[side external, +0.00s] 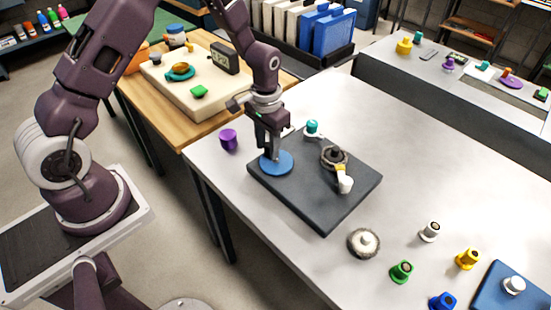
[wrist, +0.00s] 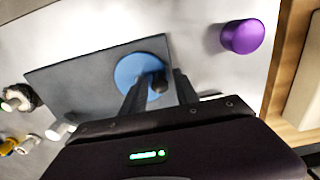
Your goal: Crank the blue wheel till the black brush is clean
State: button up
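The blue wheel (side external: 277,165) lies flat at the left corner of a dark grey board (side external: 318,205). In the wrist view the blue wheel (wrist: 132,66) has a dark knob (wrist: 158,84) standing on it. My gripper (side external: 268,155) points down over the wheel. In the wrist view my gripper (wrist: 158,82) has its fingers apart, one on each side of the knob, with gaps showing. A dark-bristled round brush (side external: 334,154) is mounted on the board's far right part. A white nozzle with a yellow band (side external: 344,180) stands beside it.
A purple knob-like piece (side external: 229,139) stands left of the board, and a teal one (side external: 312,128) behind it. A pale round brush (side external: 364,243) lies in front. Several coloured pieces, including a green one (side external: 401,272), stand at the front right. The table's right middle is clear.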

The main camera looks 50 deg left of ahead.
jog(key=shift+c, duration=0.5)
grip_shut()
jog(key=shift+s+d, duration=0.15)
jog(key=shift+s, duration=0.55)
jog(key=shift+s+d, duration=0.4)
jog(key=shift+s, duration=0.05)
